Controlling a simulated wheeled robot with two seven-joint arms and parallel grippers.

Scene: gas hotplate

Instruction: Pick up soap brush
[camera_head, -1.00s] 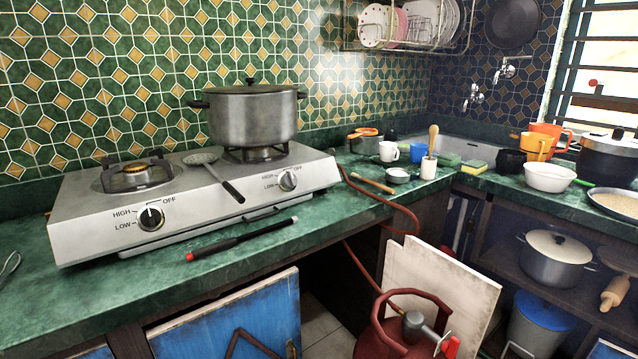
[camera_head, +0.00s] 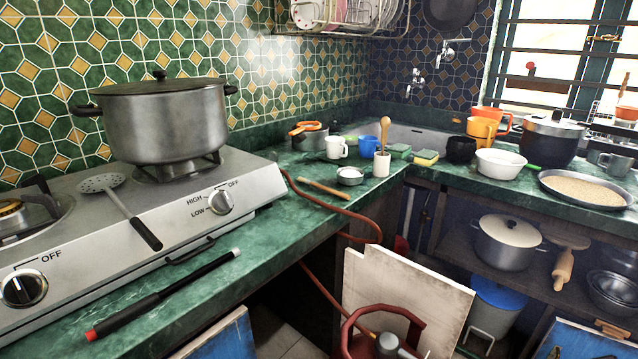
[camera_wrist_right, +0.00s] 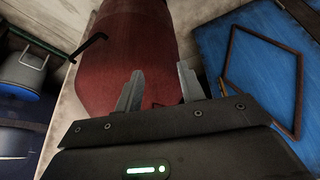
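I cannot pick out a soap brush for certain. In the head view a small green tip (camera_head: 531,167) sticks out beside the white bowl (camera_head: 499,163) on the right counter; the rest of it is hidden. Sponges, a green one (camera_head: 399,150) and a yellow-green one (camera_head: 425,158), lie by the sink. A wooden-handled tool (camera_head: 384,132) stands in a white cup (camera_head: 382,165). My right gripper (camera_wrist_right: 160,88) shows only in the right wrist view. Its fingers are apart with nothing held, above the red gas cylinder (camera_wrist_right: 130,50). My left gripper is not in view.
The stove (camera_head: 110,240) with a large pot (camera_head: 163,122) fills the left counter. A black lighter-like stick (camera_head: 165,292) lies at its front edge. A wooden board (camera_head: 405,295) and the red cylinder (camera_head: 375,345) stand below the counter. A dark pot (camera_head: 550,140) and a tray of grain (camera_head: 585,190) are at the right.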

